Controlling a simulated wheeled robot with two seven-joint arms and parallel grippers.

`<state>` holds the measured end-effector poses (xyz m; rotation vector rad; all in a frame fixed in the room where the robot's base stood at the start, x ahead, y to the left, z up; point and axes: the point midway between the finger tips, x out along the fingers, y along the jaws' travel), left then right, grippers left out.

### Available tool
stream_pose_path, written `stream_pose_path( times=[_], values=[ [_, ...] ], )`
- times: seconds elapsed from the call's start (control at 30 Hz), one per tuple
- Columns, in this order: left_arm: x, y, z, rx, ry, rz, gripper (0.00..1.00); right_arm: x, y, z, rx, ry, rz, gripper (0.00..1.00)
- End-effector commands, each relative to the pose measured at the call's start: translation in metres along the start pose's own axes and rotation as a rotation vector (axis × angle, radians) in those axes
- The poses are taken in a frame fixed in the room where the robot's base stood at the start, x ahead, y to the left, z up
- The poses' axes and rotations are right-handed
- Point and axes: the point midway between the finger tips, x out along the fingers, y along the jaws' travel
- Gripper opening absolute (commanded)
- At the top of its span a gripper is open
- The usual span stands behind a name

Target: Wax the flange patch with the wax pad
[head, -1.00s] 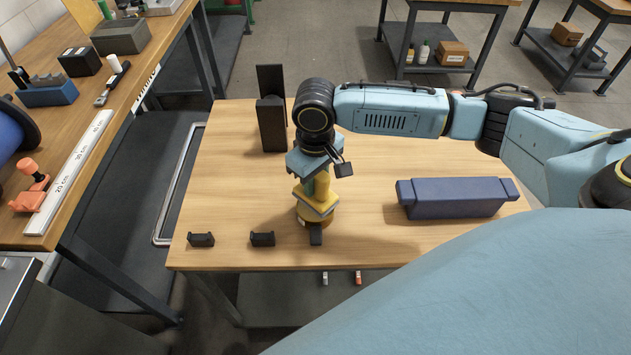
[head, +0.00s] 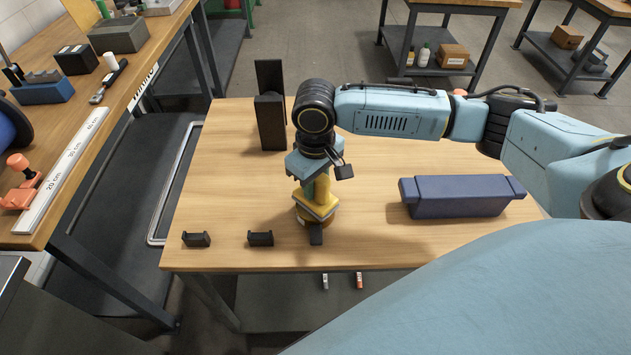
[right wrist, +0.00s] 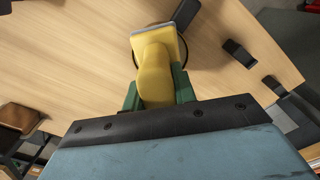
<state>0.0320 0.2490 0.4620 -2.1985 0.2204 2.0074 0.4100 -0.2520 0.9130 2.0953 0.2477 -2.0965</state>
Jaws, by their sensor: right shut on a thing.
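The wax pad (head: 326,190) has a yellow grip and a flat grey-edged square base. It also shows in the right wrist view (right wrist: 155,68). My right gripper (head: 314,184) points down, and its green fingers (right wrist: 157,92) are shut around the yellow grip. The pad's base is over a low round yellow-brown piece (head: 318,218) on the table and largely covers it. I cannot tell whether they touch. I cannot make out the flange patch; the pad may hide it. My left gripper is out of view.
The wooden table (head: 215,205) holds a blue trough-shaped block (head: 460,198) at right, a tall black stand (head: 270,120) at the back and two small black brackets (head: 196,239) and (head: 260,238) at front left. A small black block (head: 316,235) stands before the pad.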

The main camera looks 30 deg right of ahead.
Motion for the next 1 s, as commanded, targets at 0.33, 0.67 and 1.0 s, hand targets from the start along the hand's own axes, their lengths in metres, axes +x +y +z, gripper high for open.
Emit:
stream_pose_path(
  times=[0.33,0.67,1.0],
  values=[
    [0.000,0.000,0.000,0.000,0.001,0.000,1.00,0.003,0.000,0.000,0.000,0.001,0.000,0.00],
    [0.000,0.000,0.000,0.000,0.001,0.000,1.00,0.007,0.000,0.000,0.000,0.000,-0.001,0.00],
    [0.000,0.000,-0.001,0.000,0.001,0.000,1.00,0.010,0.000,0.000,0.000,0.000,0.000,0.00]
  ],
)
